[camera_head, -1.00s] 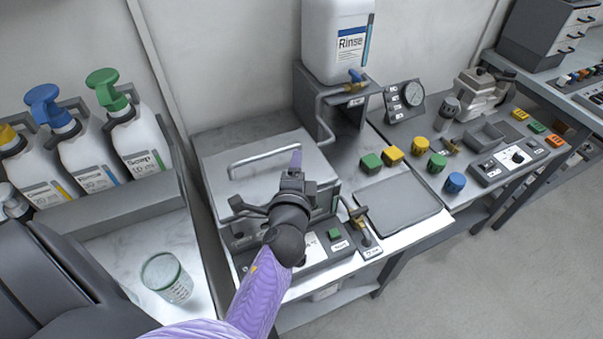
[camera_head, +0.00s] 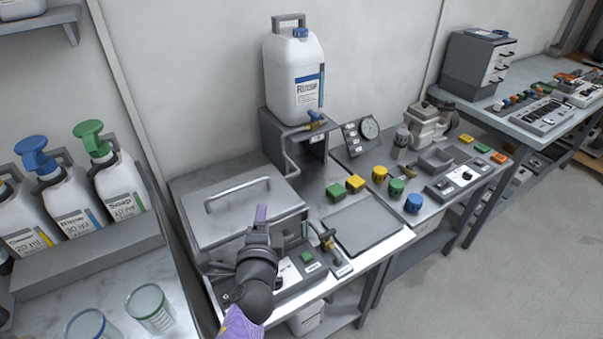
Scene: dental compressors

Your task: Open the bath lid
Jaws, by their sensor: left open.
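The bath lid (camera_head: 222,218) is a flat grey metal plate with a raised bar handle (camera_head: 237,194) on top. It lies closed on the bath, a metal box with a control panel (camera_head: 306,272) at its front. My left gripper (camera_head: 261,214) is at the front edge of the lid, on the camera's side of the handle and apart from it. The gripper and wrist cover part of the lid's front edge and panel. My right gripper is not in view.
A Rinse canister (camera_head: 294,82) stands on a metal stand behind the bath, with a brass tap. Soap and rinse bottles (camera_head: 117,184) stand at left, with glass beakers (camera_head: 150,308) in front. Green and yellow blocks, knobs and a grey mat (camera_head: 362,228) lie to the right.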

